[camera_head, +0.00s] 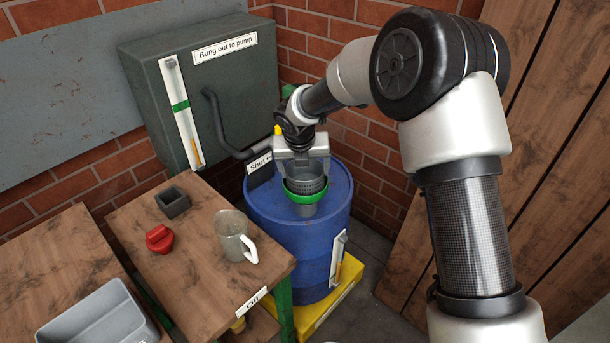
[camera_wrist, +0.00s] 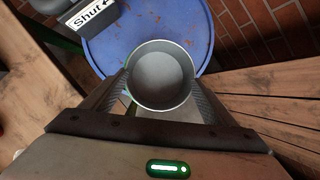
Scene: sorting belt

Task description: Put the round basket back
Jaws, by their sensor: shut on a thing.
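The round basket (camera_head: 304,176) is a grey perforated cup. My gripper (camera_head: 302,158) is shut on it and holds it upright over the blue drum (camera_head: 285,240). In the wrist view the basket (camera_wrist: 162,72) looks empty, with a finger on either side of it. A green-rimmed funnel (camera_head: 305,194) with a grey spout is directly under the basket at the drum top. The basket's lower part is at the green rim; I cannot tell whether it rests in the funnel or hovers.
A wooden table (camera_head: 200,225) at left carries a clear jug (camera_head: 233,235), a red cap (camera_head: 159,239) and a small dark square box (camera_head: 173,202). A grey tray (camera_head: 98,318) lies front left. A "Shut" sign (camera_head: 259,161) and a bent dark pipe (camera_head: 225,130) are close beside the drum.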

